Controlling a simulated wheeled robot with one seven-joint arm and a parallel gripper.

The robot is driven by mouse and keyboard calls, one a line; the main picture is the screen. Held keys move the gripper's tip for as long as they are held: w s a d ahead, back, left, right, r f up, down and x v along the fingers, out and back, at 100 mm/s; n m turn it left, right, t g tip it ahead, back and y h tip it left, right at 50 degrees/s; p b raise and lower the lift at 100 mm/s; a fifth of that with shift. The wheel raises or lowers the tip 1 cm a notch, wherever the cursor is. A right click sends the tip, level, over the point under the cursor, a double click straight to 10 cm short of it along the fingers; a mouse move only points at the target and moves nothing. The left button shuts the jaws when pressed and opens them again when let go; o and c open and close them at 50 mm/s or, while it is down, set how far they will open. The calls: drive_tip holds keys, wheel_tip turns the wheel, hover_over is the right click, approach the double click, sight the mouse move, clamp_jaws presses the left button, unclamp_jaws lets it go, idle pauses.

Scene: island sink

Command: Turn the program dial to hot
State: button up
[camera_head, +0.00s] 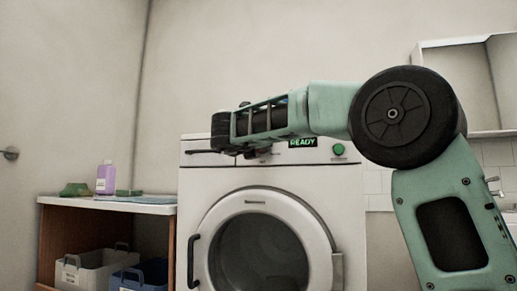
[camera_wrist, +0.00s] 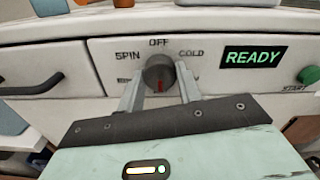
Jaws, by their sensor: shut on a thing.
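The program dial (camera_wrist: 159,70) is a dark grey round knob on the washer's white front panel. In the wrist view its red mark is at the bottom, pointing down. OFF is printed above it, COLD at upper right and SPIN at upper left. A lower-left label is partly hidden by a finger, and no HOT label is readable. My gripper (camera_wrist: 160,80) is shut on the dial, one finger on each side. In the head view my arm hides the dial in front of the washer (camera_head: 190,225).
A green READY display (camera_wrist: 252,57) and a green start button (camera_wrist: 309,75) are right of the dial. A drawer handle (camera_wrist: 32,86) is at left. A shelf unit (camera_head: 160,209) with a purple bottle (camera_head: 105,178) and bins (camera_head: 85,272) stands left of the washer.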

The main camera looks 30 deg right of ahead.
drive_tip(key=shift+f, duration=0.1)
drive_tip(key=o, duration=1)
drive_tip(key=p+v, duration=0.2)
drive_tip(key=v, duration=1.5)
drive_tip(key=shift+s, duration=0.2)
drive_tip(key=shift+a, duration=0.15)
